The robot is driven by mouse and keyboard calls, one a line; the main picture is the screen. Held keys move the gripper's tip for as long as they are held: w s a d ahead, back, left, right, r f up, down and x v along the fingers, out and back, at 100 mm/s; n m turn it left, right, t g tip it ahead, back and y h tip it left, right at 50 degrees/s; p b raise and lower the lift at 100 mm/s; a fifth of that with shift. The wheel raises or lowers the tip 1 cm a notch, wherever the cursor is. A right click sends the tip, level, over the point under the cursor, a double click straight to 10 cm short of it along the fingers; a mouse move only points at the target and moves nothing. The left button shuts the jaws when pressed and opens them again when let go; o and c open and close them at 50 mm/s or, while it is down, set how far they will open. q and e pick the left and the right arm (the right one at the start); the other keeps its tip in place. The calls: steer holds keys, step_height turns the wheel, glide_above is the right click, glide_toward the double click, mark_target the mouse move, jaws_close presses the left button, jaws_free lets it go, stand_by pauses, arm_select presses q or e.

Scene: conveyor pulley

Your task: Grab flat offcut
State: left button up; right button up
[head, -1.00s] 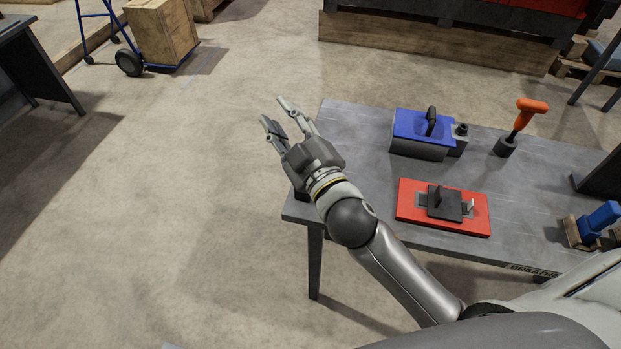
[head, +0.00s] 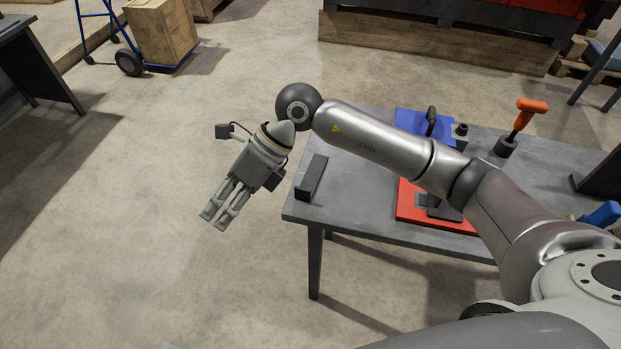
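A dark grey flat bar (head: 312,178), which may be the flat offcut, lies at the left end of the grey table (head: 355,200). My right gripper (head: 216,218) hangs over the bare floor left of the table, apart from the bar. Its two fingers point down and to the left, with a narrow gap between them and nothing held. My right arm reaches across the table from the right and covers part of it. My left gripper is not in view.
On the table are a blue-topped box (head: 410,122), a red plate (head: 408,211) partly hidden by my arm, an orange-handled tool (head: 526,110) and a blue piece (head: 603,213) at right. The floor left of the table is clear. A hand truck with a wooden box (head: 160,32) stands behind.

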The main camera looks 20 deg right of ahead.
steer(key=w+d+f+t+h, duration=0.15)
steer(key=w+d+h, duration=0.3)
steer(key=d, duration=0.45)
steer(key=h, duration=0.4)
glide_toward(302, 189)
steer(key=shift+s+d+f+m, duration=0.15)
steer(key=shift+s+d+m, duration=0.15)
steer(key=shift+m, duration=0.1)
step_height(302, 189, down, 5)
steer(key=shift+a+f+p, duration=0.1)
steer(key=shift+p, duration=0.35)
steer(key=f, duration=0.1)
steer(key=f+p, duration=0.1)
steer(key=f, duration=0.2)
steer(key=shift+w+a+f+p, duration=0.1)
steer(key=shift+w+a+p, duration=0.15)
steer(key=shift+a+p, duration=0.05)
steer(key=shift+f, duration=0.45)
jaws_close()
steer(key=shift+r, duration=0.1)
